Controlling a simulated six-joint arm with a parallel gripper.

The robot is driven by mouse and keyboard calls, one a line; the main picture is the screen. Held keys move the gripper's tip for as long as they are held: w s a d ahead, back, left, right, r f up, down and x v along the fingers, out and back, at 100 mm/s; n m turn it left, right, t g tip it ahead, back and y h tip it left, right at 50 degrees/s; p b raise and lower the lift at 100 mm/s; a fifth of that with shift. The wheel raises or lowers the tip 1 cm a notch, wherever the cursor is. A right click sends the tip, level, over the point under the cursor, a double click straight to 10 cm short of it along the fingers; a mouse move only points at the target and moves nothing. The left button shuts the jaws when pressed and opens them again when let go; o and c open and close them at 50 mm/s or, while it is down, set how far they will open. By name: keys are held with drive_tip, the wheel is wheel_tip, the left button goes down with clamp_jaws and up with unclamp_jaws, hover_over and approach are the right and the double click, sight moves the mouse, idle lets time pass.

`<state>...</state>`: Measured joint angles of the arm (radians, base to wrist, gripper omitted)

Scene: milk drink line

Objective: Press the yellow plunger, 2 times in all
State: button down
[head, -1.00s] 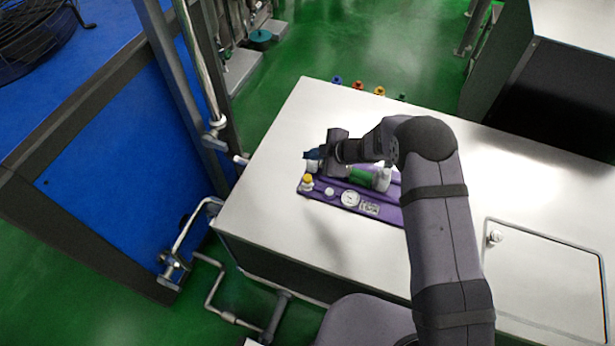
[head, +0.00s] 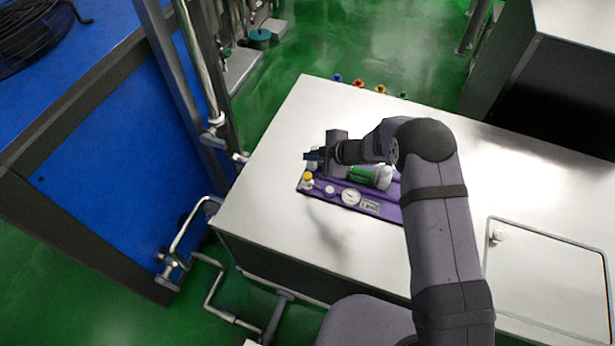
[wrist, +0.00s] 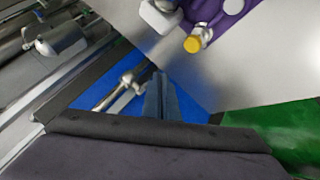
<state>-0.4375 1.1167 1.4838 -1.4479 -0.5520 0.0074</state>
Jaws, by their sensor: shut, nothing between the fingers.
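The yellow plunger (head: 307,177) stands at the left end of the purple panel (head: 388,211) on the white table. It also shows in the wrist view (wrist: 193,44), as a yellow cap on a pale base, apart from the fingers. My gripper (head: 311,155) is shut and empty. In the head view its fingers point left and appear just above the yellow plunger. In the wrist view the fingertips (wrist: 159,76) show below and left of the yellow cap. I cannot tell how far down the plunger sits.
The panel also carries a white knob (head: 330,190), a round gauge (head: 351,197), a small display (head: 370,206) and a green cylinder (head: 362,175). Several coloured knobs line the table's far edge. The tabletop (head: 265,200) left of the panel is clear.

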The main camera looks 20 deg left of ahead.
sight(307, 174)
drive_tip(key=shift+f+b, duration=2.55)
drive_tip(key=shift+f, duration=0.85)
drive_tip(key=shift+f, duration=0.15)
drive_tip(key=shift+f, duration=0.25)
drive_tip(key=shift+f+b, duration=1.1)
idle(0.6)
idle(0.4)
drive_tip(key=shift+r+p, duration=1.3)
drive_tip(key=shift+r, duration=0.2)
drive_tip(key=shift+r, duration=0.1)
drive_tip(key=shift+r+p, duration=2.15)
drive_tip(key=shift+r, duration=0.25)
